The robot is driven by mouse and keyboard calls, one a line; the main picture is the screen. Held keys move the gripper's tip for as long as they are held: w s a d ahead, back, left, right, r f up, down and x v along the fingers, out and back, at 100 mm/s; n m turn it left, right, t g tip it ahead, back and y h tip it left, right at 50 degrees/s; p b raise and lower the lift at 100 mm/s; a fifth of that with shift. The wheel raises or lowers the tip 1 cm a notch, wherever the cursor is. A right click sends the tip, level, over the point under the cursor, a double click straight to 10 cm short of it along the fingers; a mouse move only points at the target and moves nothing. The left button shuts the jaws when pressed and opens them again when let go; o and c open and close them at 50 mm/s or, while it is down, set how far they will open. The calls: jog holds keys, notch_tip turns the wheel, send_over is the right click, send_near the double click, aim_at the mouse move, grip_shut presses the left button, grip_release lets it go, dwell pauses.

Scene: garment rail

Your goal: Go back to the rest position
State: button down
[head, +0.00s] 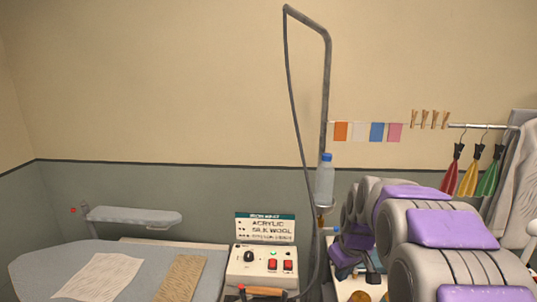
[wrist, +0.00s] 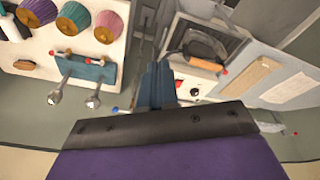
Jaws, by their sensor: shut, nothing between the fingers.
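My gripper (wrist: 158,78) shows in the wrist view as two dark blue fingers close together, shut and empty. They point toward an iron (wrist: 205,52) with a wooden handle and its control box (wrist: 190,90), and nothing is held between them. In the head view the gripper's fingers cannot be made out. My grey arm links with purple pads fill the lower right there and hide part of what is behind them.
An ironing board (head: 45,265) with cloth pieces stands at lower left, beside the control box (head: 262,265). A bottle (head: 325,180) hangs on a tall pole (head: 327,95). A rail (head: 485,125) at right carries red, yellow and green garments. The wall above the board is bare.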

jog(key=s+a+f+m+g+b, duration=0.1)
jog(key=s+f+b, duration=0.1)
jog(key=s, duration=1)
jog(key=s+a+f+m+g+b, duration=0.2)
jog(key=s+f, duration=0.2)
jog(key=s, duration=0.9)
jog(key=s+a+f+m+g+b, duration=0.1)
jog(key=s+f+b, duration=0.1)
jog(key=s, duration=1)
jog(key=shift+s+a+f+m, duration=0.3)
jog(key=shift+f+m, duration=0.1)
jog(key=shift+f, duration=0.3)
